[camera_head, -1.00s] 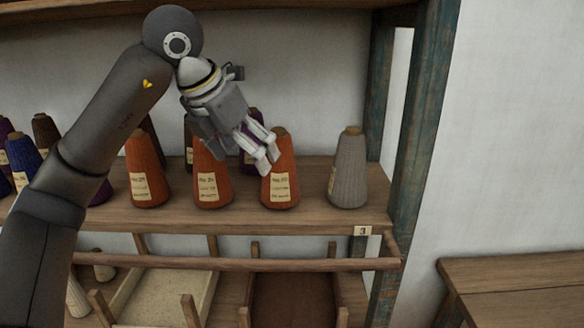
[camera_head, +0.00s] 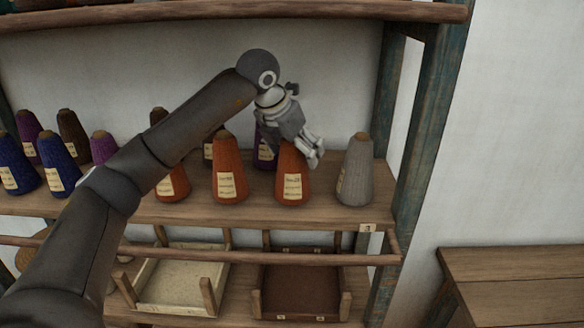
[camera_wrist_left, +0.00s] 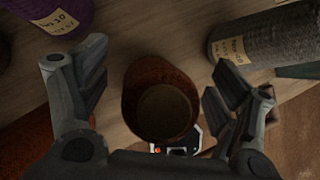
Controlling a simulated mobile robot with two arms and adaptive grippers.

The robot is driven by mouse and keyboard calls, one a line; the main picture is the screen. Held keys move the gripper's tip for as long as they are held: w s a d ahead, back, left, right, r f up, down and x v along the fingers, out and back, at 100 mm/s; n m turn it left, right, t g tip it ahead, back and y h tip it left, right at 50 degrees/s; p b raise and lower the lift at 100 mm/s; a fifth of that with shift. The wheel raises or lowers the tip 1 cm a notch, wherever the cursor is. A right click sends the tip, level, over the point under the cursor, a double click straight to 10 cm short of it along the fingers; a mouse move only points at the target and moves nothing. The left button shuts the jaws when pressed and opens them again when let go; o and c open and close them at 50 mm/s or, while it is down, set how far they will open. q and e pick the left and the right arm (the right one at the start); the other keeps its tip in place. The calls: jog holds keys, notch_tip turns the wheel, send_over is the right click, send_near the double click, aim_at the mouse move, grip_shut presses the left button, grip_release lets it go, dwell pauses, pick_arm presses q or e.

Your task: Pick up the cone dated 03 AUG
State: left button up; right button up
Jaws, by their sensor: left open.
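Three orange cones stand in the front row on the shelf, each with a cream label: a left one (camera_head: 173,183), a middle one (camera_head: 229,170) and a right one (camera_head: 292,175). The label print is too small for me to read any date. My left gripper (camera_head: 314,160) is open above and against the upper right of the right orange cone in the head view. In the left wrist view an orange-brown cone (camera_wrist_left: 184,78) stands between the open fingers, seen from its top. My right gripper is in neither view.
A grey cone (camera_head: 357,172) stands just right of the gripper, and a purple cone (camera_head: 265,150) stands behind. Several blue, purple and brown cones stand at the left. A wooden rail (camera_head: 300,260) runs below the shelf's front, above two trays.

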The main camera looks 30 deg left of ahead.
pick_arm(q)
jog(key=shift+w+f, duration=0.35)
jog(key=shift+f, duration=0.15)
jog(key=shift+s+r, duration=0.1)
jog(key=shift+s, duration=0.05)
jog(key=shift+c, duration=1.3)
jog(key=c, duration=1.3)
